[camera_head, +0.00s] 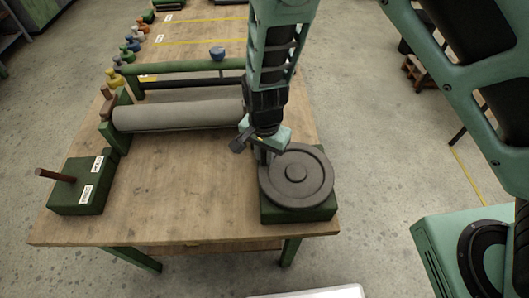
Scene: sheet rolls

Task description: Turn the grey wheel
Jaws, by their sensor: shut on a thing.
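The grey wheel (318,188) is a dark grey disc with a raised rim and a round hub. It lies flat on a green block (303,214) at the table's front right corner. My gripper (268,158) comes down from above at the wheel's upper left edge. It is shut on the wheel there. The fingertips are partly hidden by the gripper's own body, so the exact grip on the rim is hard to see.
The wooden table (190,205) has a clear front middle. A grey roller (175,115) in a green frame lies behind. A green block with a brown lever (57,176) stands at front left. Several coloured weights (128,55) line the left edge.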

